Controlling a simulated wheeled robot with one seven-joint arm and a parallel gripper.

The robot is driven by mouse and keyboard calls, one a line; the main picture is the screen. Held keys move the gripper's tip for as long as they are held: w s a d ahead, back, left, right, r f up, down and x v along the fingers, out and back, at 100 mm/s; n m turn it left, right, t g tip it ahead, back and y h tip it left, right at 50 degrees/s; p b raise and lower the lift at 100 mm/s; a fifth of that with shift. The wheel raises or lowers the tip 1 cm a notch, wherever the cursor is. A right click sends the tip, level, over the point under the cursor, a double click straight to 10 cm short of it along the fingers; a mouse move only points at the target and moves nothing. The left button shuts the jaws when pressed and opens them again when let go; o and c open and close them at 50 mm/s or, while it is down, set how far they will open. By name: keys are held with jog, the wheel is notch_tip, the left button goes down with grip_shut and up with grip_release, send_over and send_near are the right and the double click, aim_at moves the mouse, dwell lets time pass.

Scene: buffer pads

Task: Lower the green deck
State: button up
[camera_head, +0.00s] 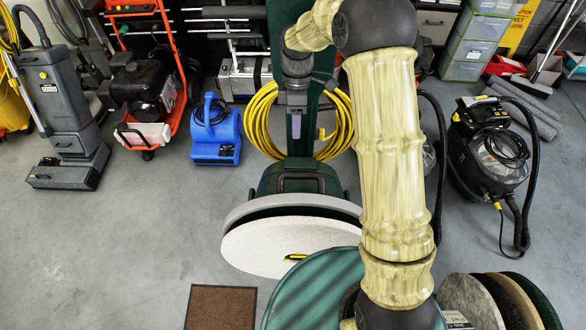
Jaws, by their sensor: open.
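A floor machine stands in the middle with its dark green deck (300,181) tilted up. A thick grey-rimmed disc is on the deck's near side, and a white round pad (285,246) faces me. A green upright column (303,140) rises behind the deck, with a yellow cable (262,122) coiled at its sides. My arm arches over the machine, and my gripper (296,128) points down in front of the column. The gripper is open; its fingertips are small here, and I cannot tell whether they touch the column. My arm hides part of the machine's right side.
A green round surface (310,292) is in the foreground, partly behind my arm. Several round pads (478,303) stand on edge at lower right. A brown mat (220,307) lies at lower left. A blue blower (215,132) and a black vacuum (490,150) flank the machine.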

jog(key=x, duration=0.8)
jog(key=p+x, duration=0.1)
jog(key=x, duration=0.7)
jog(key=shift+d, duration=0.25)
